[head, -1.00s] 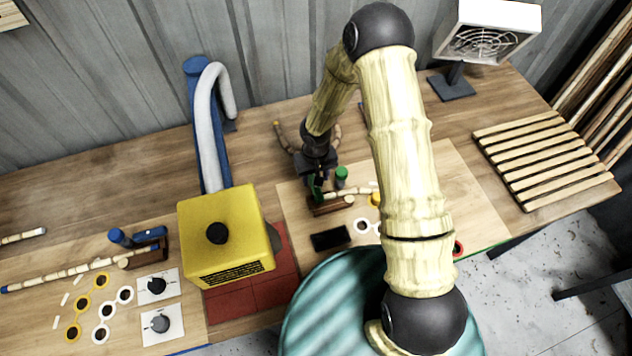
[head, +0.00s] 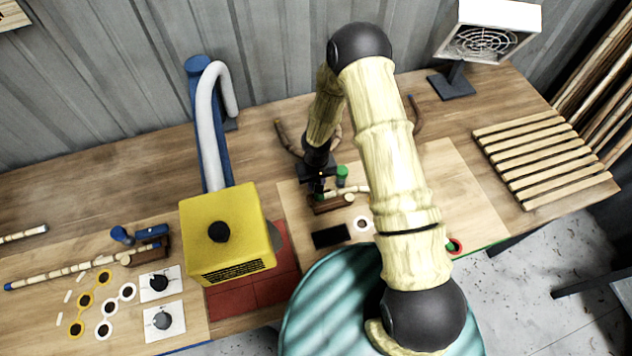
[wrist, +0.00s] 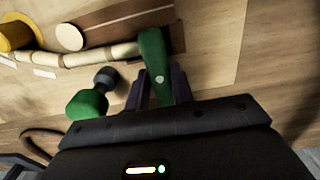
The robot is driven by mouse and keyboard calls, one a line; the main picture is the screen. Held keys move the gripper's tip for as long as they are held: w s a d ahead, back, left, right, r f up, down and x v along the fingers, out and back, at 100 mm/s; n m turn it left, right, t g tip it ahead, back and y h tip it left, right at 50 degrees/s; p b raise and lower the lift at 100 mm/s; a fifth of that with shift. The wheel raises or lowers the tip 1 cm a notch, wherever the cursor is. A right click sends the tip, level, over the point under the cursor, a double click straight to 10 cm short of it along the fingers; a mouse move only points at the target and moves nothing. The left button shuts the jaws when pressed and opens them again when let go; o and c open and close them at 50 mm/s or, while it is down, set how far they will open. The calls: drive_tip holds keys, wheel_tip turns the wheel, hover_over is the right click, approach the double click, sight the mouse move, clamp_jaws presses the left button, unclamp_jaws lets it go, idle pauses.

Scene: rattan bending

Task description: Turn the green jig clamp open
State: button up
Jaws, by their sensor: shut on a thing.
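The green jig clamp shows in the wrist view as a green lever (wrist: 153,55) at the end of a brown wooden jig block (wrist: 115,22). A separate green knob (wrist: 88,104) on a dark stem stands to its left. My gripper (wrist: 160,82) has its two dark fingers either side of the lever and is shut on it. A pale jointed rattan pole (wrist: 75,57) runs along the block towards the lever. In the head view my gripper (head: 317,190) is at the left end of the block (head: 335,205), largely hiding the lever. The green knob (head: 342,172) stands just right of it.
A yellow box machine (head: 225,240) with a white hose (head: 212,120) stands left of my gripper. A dark pad (head: 331,237) lies in front of the block. A second jig with a blue clamp (head: 150,235) is far left. A slatted rack (head: 545,160) and a fan (head: 485,40) are right.

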drive_tip(key=shift+n+b, duration=0.3)
drive_tip(key=shift+n, duration=0.2)
drive_tip(key=n+b, duration=0.1)
drive_tip(key=n, duration=0.2)
drive_tip(key=shift+f, duration=0.1)
drive_tip(key=n+b, duration=0.1)
drive_tip(key=n, duration=0.4)
drive_tip(key=shift+b, duration=0.3)
drive_tip(key=n, duration=0.4)
drive_tip(key=shift+n, duration=0.3)
drive_tip(key=n, duration=0.4)
drive_tip(key=shift+n, duration=0.3)
drive_tip(key=o, duration=1)
drive_tip(key=shift+d, duration=0.1)
